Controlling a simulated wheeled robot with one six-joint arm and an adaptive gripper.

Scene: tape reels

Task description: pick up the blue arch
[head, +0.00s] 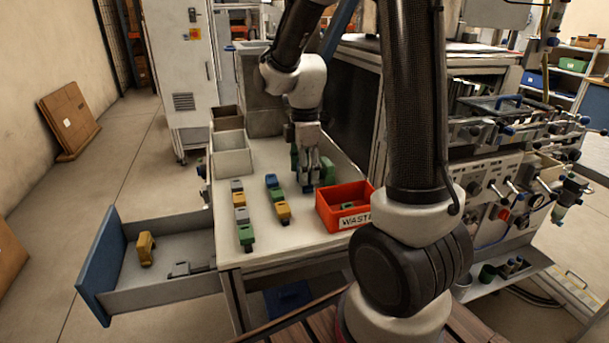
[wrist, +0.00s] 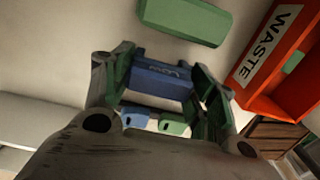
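In the head view my gripper (head: 305,182) points down low over the white table, and the arch is mostly hidden behind the fingers. A second blue piece (wrist: 135,120) shows below the arch in the wrist view, left of a green piece (wrist: 174,126).
A green block (wrist: 186,20) lies close behind my gripper. A red WASTE bin (head: 334,217) holding a green piece stands at the right. Two columns of grey, yellow, green and blue pieces lie to the left. Open bins (head: 232,158) stand behind; an open drawer (head: 150,297) sticks out left.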

